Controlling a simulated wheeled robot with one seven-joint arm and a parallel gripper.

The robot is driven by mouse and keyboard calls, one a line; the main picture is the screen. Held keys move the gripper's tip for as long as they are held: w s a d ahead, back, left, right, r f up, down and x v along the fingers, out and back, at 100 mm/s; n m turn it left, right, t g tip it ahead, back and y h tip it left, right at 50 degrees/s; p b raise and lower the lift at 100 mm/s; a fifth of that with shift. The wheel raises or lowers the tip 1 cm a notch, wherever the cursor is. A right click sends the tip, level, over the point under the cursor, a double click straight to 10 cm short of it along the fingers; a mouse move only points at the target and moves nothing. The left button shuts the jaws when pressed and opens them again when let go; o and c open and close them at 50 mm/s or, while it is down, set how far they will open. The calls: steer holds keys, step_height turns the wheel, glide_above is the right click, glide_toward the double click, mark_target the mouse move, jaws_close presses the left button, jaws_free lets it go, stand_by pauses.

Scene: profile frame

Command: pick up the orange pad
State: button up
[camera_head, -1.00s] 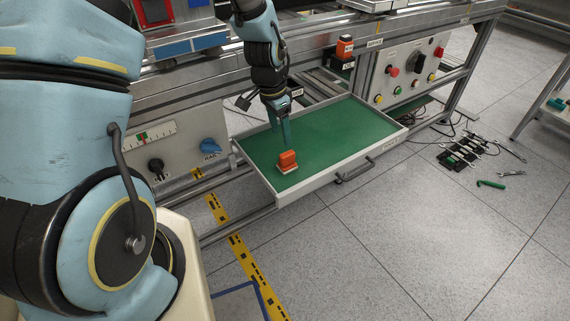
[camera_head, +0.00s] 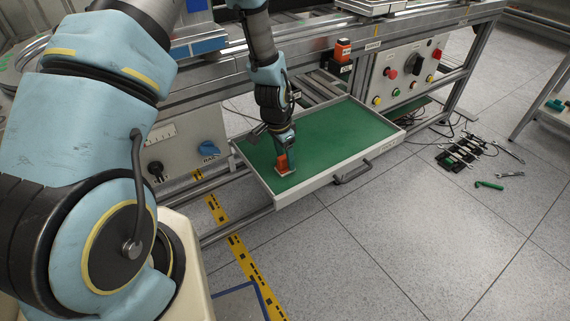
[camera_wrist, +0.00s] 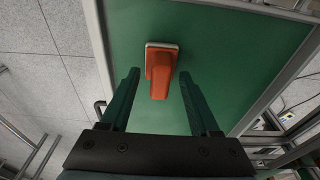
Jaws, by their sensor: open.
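The orange pad (camera_head: 283,162) has a pale base and sits on the green floor of the open drawer (camera_head: 335,125), near its left front corner. In the wrist view the orange pad (camera_wrist: 160,74) lies ahead of my gripper (camera_wrist: 158,76), between the lines of the two green fingers. My gripper (camera_head: 284,158) is open, with a finger on either side of the pad's near part in the wrist view. In the head view the gripper partly covers the pad. I cannot tell whether the fingers touch it.
The drawer's low pale walls surround the pad, with a dark handle (camera_head: 352,173) on the front. A control panel with buttons (camera_head: 405,72) stands behind on the right. Wrenches and a tool rack (camera_head: 460,152) lie on the floor at right. The rest of the drawer is clear.

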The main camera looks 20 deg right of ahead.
mark_target(285, 156)
steer(key=shift+c, duration=0.3)
jaws_close()
steer(key=shift+r, duration=0.1)
stand_by(0.4)
step_height(285, 156, up, 10)
steer(key=shift+f+b, duration=0.1)
steer(key=shift+b, duration=0.4)
steer(key=c, duration=0.6)
jaws_free()
jaws_close()
